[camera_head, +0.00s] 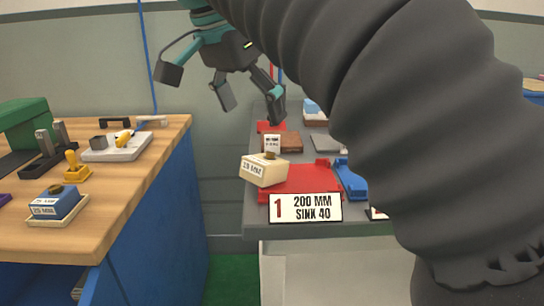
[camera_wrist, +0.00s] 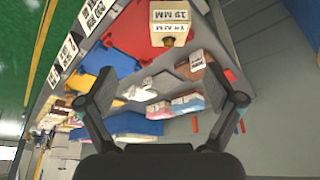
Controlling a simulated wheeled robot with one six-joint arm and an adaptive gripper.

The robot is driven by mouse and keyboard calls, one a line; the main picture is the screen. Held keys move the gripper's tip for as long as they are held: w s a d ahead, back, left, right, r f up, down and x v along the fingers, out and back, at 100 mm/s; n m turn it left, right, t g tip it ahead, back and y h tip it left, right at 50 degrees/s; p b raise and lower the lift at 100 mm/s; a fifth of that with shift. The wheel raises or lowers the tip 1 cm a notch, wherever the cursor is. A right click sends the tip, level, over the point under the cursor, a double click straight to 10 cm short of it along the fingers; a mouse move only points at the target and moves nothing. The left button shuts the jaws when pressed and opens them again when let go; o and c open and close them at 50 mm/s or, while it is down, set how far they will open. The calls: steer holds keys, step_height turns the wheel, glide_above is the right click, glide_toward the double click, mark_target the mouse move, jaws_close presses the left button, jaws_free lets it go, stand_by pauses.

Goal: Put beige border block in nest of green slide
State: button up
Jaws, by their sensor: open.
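A beige block (camera_head: 264,172) with a white label and a dark knob-like top sits at the left end of a red slide plate (camera_head: 308,180) on the grey table. It looks slightly tilted. The beige block also shows at the top of the wrist view (camera_wrist: 170,36), beyond my fingers. My gripper (camera_head: 250,104) is open and empty, above and behind the block in the head view. Its spread fingers also show in the wrist view (camera_wrist: 168,95). No green slide with a nest can be made out. My arm hides part of the grey table.
A wooden bench (camera_head: 135,180) at left holds a green fixture (camera_head: 24,124), a blue block (camera_head: 55,203) on a beige tray, and a white tray (camera_head: 118,147). A blue plate (camera_head: 350,178) lies right of the red one. A gap with green floor separates the tables.

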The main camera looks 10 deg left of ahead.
steer(key=a, duration=0.2)
glide_above(263, 159)
steer(key=s+a, duration=0.1)
steer(key=s, duration=0.1)
steer(key=f+b, duration=0.1)
steer(key=f, duration=0.5)
steer(key=shift+s, duration=0.2)
steer(key=shift+w+b+x, duration=0.15)
steer(key=shift+b+x, duration=0.1)
steer(key=shift+x, duration=1.35)
steer(key=shift+w+b+x, duration=0.1)
steer(key=shift+b+x, duration=0.1)
steer(key=shift+x, duration=1.4)
steer(key=shift+r, duration=0.1)
steer(key=c, duration=1.4)
